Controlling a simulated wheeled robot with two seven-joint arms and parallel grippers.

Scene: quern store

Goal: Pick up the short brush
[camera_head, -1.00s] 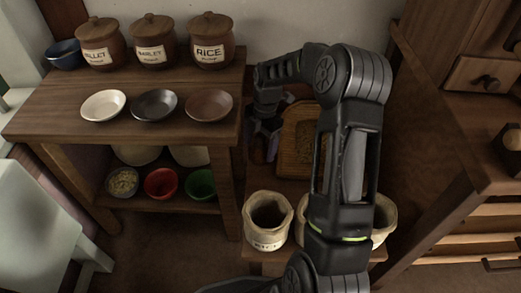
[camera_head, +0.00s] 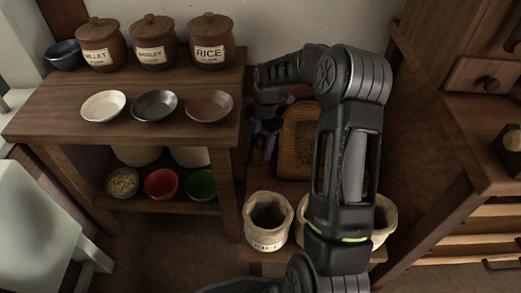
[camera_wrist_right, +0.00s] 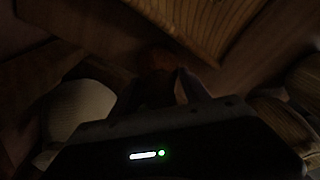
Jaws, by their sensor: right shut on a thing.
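My right gripper (camera_head: 264,148) points down in the narrow space between the left shelf unit and the wooden tray. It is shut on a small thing. In the dark right wrist view, a dim reddish-brown shape, which I take to be the short brush (camera_wrist_right: 156,60), shows at the fingertips of the gripper (camera_wrist_right: 152,86). Its outline and bristles cannot be made out. In the head view the brush is hidden by the gripper and arm. My left gripper is not in view.
The wooden tray (camera_head: 299,140) stands close right of the gripper. Cloth sacks (camera_head: 268,215) stand in front, partly behind my arm. The left shelf (camera_head: 60,105) holds jars and dishes. A cabinet (camera_head: 440,130) bounds the right.

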